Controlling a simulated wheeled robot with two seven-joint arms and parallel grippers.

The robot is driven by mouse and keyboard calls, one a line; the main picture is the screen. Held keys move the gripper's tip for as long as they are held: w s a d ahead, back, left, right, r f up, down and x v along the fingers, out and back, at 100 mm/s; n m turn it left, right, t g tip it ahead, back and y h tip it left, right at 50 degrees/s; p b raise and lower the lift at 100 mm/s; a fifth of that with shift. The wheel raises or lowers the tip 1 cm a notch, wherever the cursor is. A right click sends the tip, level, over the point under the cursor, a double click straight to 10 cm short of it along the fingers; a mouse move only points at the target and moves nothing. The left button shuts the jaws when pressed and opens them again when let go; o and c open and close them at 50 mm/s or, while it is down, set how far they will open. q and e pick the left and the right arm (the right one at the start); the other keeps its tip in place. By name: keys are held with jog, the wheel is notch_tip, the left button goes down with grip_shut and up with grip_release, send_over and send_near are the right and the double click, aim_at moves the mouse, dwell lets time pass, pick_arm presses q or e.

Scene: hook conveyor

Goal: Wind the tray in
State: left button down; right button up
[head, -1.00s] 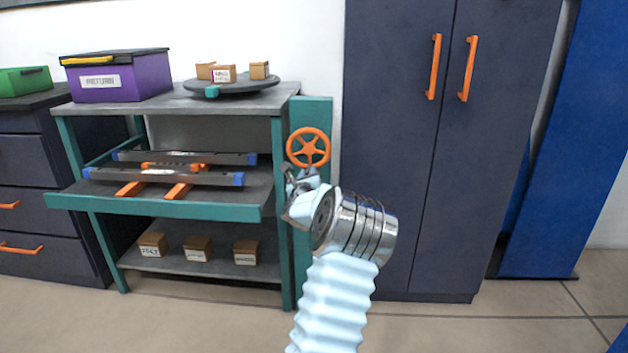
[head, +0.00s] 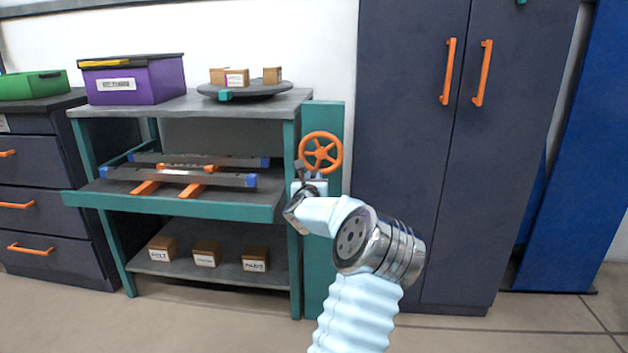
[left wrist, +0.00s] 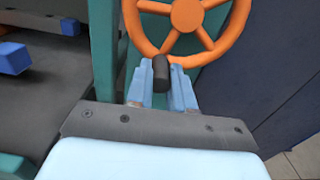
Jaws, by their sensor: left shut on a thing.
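The tray (head: 180,206) is a teal-fronted shelf that sticks out from the front of a teal-framed bench. It carries two dark rails with blue ends on orange supports. An orange spoked handwheel (head: 320,152) is on the teal post right of the tray, and it fills the top of the left wrist view (left wrist: 187,15). My left gripper (head: 308,186) is at the wheel's lower left. In the left wrist view its pale fingers (left wrist: 161,88) are shut on the wheel's dark knob (left wrist: 161,70). My right gripper is not in view.
On the bench top are a purple bin (head: 135,80) and a dark turntable (head: 252,92) with small boxes. Labelled boxes (head: 206,254) stand on the lower shelf. A tall dark cabinet (head: 410,180) with orange handles is close on the right. Open floor lies in front.

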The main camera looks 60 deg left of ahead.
pick_arm(q)
jog(key=c, duration=1)
grip_release()
jog(key=v, duration=1.3)
jog(key=shift+s+d+p, duration=0.25)
jog(key=shift+s+p, duration=0.05)
jog(key=shift+p, duration=0.05)
